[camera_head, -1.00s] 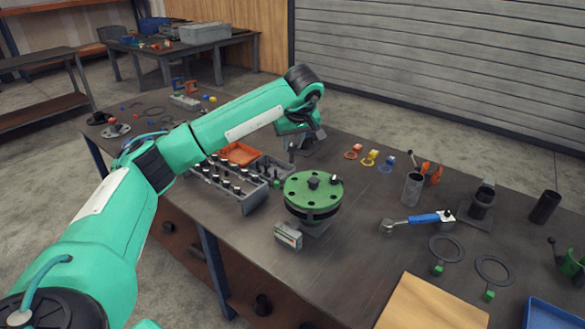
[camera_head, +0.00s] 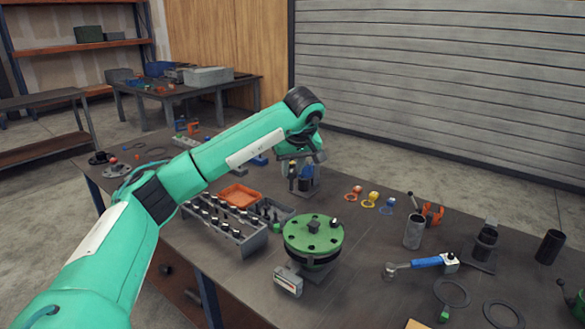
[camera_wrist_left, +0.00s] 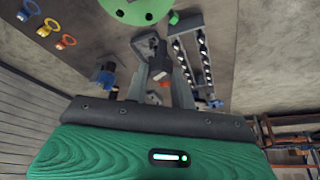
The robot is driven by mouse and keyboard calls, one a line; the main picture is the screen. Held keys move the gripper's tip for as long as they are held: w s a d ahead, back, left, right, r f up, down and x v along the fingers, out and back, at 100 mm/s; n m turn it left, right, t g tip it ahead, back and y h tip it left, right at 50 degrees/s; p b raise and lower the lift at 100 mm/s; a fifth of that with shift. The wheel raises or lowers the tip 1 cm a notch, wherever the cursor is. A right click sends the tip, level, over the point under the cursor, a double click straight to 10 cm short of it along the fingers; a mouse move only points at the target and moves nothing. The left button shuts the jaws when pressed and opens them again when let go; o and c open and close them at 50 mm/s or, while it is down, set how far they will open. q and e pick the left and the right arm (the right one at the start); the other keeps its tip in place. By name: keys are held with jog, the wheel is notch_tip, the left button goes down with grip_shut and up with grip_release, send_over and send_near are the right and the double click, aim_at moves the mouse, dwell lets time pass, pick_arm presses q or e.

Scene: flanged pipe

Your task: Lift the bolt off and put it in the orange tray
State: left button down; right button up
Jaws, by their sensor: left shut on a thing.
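My left gripper (camera_head: 297,182) is at the far side of the green round flange (camera_head: 313,240), to the right of the orange tray (camera_head: 240,195) and apart from both. In the left wrist view its fingers (camera_wrist_left: 160,78) are shut on a small dark piece with an orange patch at it, probably the bolt (camera_wrist_left: 157,68); its shape is hard to make out. The flange (camera_wrist_left: 138,8) shows at the top of that view. A pale-tipped stud (camera_head: 334,222) stands on the flange rim. My right gripper is out of view.
A grey rack of several bolts (camera_head: 226,226) and a small grey bin (camera_head: 271,211) stand left of the flange. A gauge box (camera_head: 288,281) sits in front.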

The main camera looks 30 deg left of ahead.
aim_at(292, 172)
pick_arm(q)
jog(key=shift+r+p, duration=1.75)
jog(key=shift+r, duration=0.5)
jog(key=shift+f, duration=0.1)
